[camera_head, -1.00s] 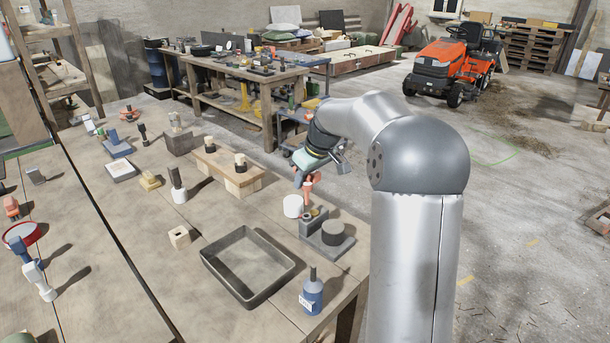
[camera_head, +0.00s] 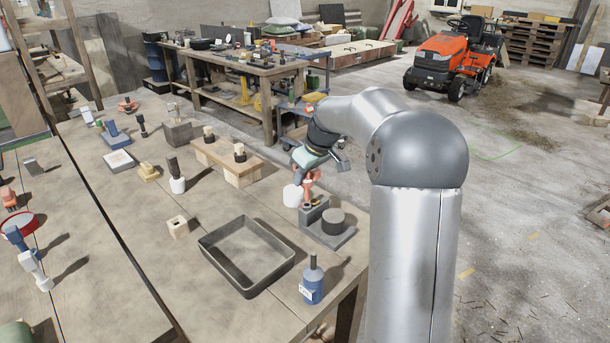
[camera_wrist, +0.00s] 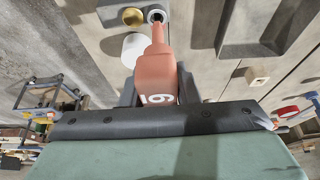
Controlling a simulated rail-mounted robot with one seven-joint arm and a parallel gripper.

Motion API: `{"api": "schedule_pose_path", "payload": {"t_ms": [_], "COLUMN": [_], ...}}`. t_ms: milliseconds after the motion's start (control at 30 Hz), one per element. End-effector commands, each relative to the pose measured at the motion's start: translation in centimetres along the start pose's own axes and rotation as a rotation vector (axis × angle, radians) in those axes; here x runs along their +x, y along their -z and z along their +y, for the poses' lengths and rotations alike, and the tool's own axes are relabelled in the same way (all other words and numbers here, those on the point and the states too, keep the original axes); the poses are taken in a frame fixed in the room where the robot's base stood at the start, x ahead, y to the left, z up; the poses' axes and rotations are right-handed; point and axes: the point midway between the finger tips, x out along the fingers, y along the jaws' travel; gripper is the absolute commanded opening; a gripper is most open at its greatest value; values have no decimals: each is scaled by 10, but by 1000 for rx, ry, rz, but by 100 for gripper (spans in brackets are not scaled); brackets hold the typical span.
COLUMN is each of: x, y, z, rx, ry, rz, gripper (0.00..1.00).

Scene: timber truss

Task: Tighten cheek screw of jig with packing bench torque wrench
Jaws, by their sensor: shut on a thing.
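My gripper (camera_wrist: 157,97) is shut on an orange torque wrench (camera_wrist: 156,72) with a white number on its body. A brass disc (camera_wrist: 133,16) sits beside that head. I cannot tell whether the tip touches it. In the head view the wrench (camera_head: 309,181) hangs roughly upright over the back of the jig (camera_head: 336,237), which carries a dark cylinder (camera_head: 333,221). My gripper (camera_head: 307,164) is partly hidden there by its own wrist.
A white cylinder (camera_head: 292,196) stands close left of the jig. A black tray (camera_head: 246,256), a blue bottle (camera_head: 313,281) and a small wooden block (camera_head: 178,226) are on the near bench. The bench edge is close on the right.

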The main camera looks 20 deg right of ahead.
Motion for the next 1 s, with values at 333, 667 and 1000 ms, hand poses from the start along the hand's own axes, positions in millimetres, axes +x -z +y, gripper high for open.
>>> {"api": "schedule_pose_path", "payload": {"t_ms": [333,667,1000], "x": [0,2,11], "y": [0,-1,-5], "z": [0,0,0], "rx": [0,0,0], "ry": [-1,-1,0], "rz": [1,1,0], "gripper": [0,0,0]}}
